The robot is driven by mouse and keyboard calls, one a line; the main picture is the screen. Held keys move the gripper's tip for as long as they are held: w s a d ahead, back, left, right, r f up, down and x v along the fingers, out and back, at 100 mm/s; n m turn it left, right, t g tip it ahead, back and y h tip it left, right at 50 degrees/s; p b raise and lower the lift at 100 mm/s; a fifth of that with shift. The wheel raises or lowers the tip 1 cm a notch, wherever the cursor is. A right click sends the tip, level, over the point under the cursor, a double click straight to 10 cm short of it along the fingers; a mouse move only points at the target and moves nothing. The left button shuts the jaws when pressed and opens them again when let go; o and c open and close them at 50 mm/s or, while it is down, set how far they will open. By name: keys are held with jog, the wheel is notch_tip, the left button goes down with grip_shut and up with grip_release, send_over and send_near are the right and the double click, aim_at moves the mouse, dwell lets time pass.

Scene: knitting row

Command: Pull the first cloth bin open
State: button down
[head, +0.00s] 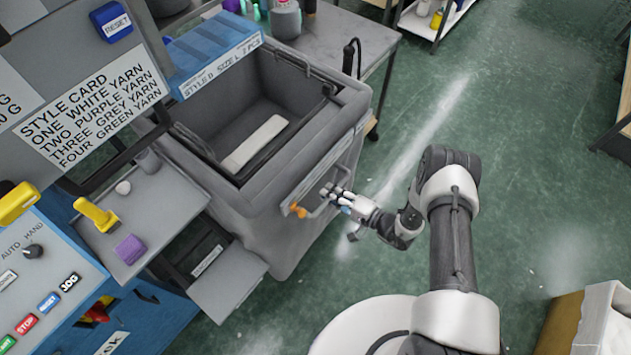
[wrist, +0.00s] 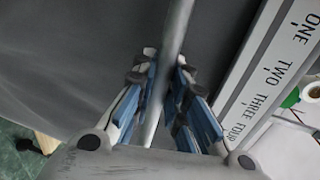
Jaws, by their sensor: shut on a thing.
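A large grey cloth bin (head: 275,225) stands in the middle of the head view, open at the top, with a pale strip (head: 254,143) lying inside it. A thin bar handle runs along its near right side. In the wrist view the metal bar (wrist: 178,30) passes lengthwise between the blue-padded fingers. My gripper (head: 338,196) is shut on this bar; it also shows in the wrist view (wrist: 160,85). The fingers hide part of the bar. I cannot tell from the pictures which bin counts as first.
A strip marked ONE to FOUR (wrist: 262,85) lies right in the wrist view. A blue labelled box (head: 215,55) sits by the bin's back rim. A control panel (head: 40,265) and a small shelf (head: 145,215) stand left. Green floor (head: 480,110) is free right of the bin.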

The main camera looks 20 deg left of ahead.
jog(key=f+v, duration=0.3)
jog(key=v, duration=1.4)
jog(key=shift+d+b, duration=0.25)
jog(key=shift+b, duration=0.05)
jog(key=shift+f, duration=0.1)
jog(key=c, duration=1.6)
grip_release()
jog(key=shift+s, duration=0.1)
jog(key=v, duration=1.2)
